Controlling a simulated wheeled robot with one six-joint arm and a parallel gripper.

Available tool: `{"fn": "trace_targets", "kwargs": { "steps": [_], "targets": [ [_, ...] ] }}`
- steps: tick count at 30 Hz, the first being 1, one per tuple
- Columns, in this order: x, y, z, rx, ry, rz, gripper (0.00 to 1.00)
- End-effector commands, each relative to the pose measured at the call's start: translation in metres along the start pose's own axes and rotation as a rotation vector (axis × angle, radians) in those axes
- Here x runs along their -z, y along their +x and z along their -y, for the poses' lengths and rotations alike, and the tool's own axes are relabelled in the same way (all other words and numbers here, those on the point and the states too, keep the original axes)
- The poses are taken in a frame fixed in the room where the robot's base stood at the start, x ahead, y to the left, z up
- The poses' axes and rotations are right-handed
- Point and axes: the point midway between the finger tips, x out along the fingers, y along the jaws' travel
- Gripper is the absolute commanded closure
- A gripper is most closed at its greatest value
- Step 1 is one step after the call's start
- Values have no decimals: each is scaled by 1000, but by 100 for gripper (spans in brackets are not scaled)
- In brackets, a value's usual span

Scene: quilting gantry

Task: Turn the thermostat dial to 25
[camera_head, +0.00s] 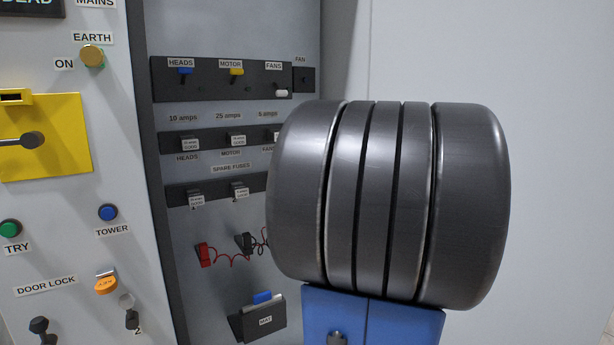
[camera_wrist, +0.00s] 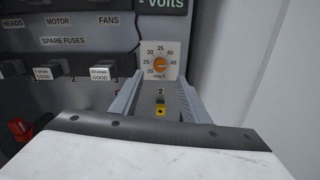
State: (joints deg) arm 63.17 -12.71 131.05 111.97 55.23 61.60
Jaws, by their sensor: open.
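The thermostat dial (camera_wrist: 160,64) is a small orange knob on a pale plate with numbers from 20 to 45 around it, in the upper middle of the wrist view. Its pointer is too small to read surely. My gripper (camera_wrist: 159,88) is open, with its two grey fingers apart below and to either side of the dial. No contact with the dial shows. In the head view the dial does not show, and my arm's large dark joint covers the panel's right side.
A yellow part under a label 2 (camera_wrist: 160,111) shows between my fingers. Fuses (camera_wrist: 103,69) and a red clip (camera_wrist: 20,128) are at left; a dark volts display (camera_wrist: 162,5) is above. In the head view, switches (camera_head: 236,72) and a mat holder (camera_head: 264,322) line the panel. Bare wall is at right.

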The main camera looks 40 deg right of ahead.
Motion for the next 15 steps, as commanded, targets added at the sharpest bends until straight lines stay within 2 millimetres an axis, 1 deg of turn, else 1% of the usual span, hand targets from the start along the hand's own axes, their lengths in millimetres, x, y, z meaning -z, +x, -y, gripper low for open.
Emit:
{"fn": "trace_targets", "kwargs": {
  "steps": [1,15],
  "targets": [
    [0,9,-1,-4,2,0,58],
    [1,84,-1,-4,0,-1,58]
  ]
}}
